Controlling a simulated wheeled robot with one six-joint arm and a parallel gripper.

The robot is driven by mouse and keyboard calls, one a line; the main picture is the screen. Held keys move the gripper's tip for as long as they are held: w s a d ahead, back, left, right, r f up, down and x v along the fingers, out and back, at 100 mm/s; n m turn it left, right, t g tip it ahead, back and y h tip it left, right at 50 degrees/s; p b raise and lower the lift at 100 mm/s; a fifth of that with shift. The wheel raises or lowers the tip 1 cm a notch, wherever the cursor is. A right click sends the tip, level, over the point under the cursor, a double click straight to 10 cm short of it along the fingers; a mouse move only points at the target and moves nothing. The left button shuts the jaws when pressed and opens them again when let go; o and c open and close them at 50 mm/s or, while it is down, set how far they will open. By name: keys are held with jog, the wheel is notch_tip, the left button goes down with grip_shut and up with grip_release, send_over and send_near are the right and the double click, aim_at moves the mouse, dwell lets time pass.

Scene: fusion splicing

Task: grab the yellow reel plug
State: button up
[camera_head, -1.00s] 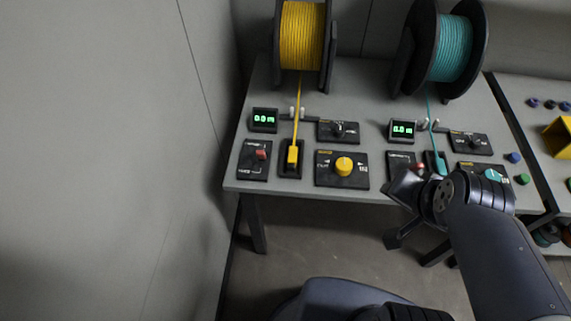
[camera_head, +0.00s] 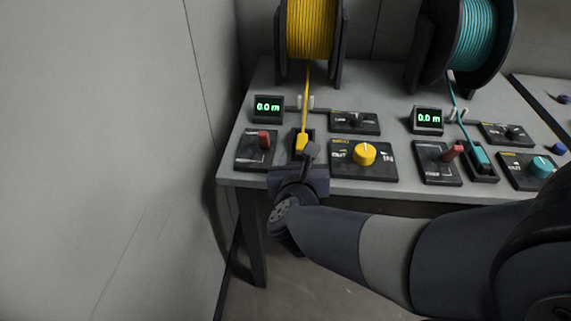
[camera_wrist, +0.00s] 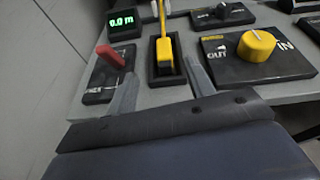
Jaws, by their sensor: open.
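The yellow reel plug (camera_head: 301,143) sits in its black holder at the table's front left, with a yellow cable running up to the yellow reel (camera_head: 311,28). The plug also shows in the wrist view (camera_wrist: 164,55), upright in the black holder (camera_wrist: 153,78). My gripper (camera_head: 306,160) is at the table's front edge, just in front of the plug. In the wrist view my gripper (camera_wrist: 161,88) is open, its two fingers apart on either side of the holder's near end. Nothing is between the fingers. In the head view the gripper partly hides the holder.
A red lever switch (camera_wrist: 110,57) stands close left of the plug. A yellow knob panel (camera_head: 362,158) is close right. A 0.0 m display (camera_head: 267,108) is behind. The teal reel (camera_head: 475,45) and teal plug (camera_head: 481,158) are farther right. A grey wall (camera_head: 110,150) bounds the left.

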aim_at(302, 143)
jog(key=shift+m, duration=0.7)
jog(key=x, duration=0.3)
jog(key=b+x, duration=0.1)
jog(key=x, duration=0.3)
jog(key=f+x, duration=0.1)
jog(key=x, duration=0.3)
jog(key=shift+s+d, duration=0.15)
jog(key=shift+s, duration=0.1)
jog(key=shift+c, duration=0.3)
grip_shut()
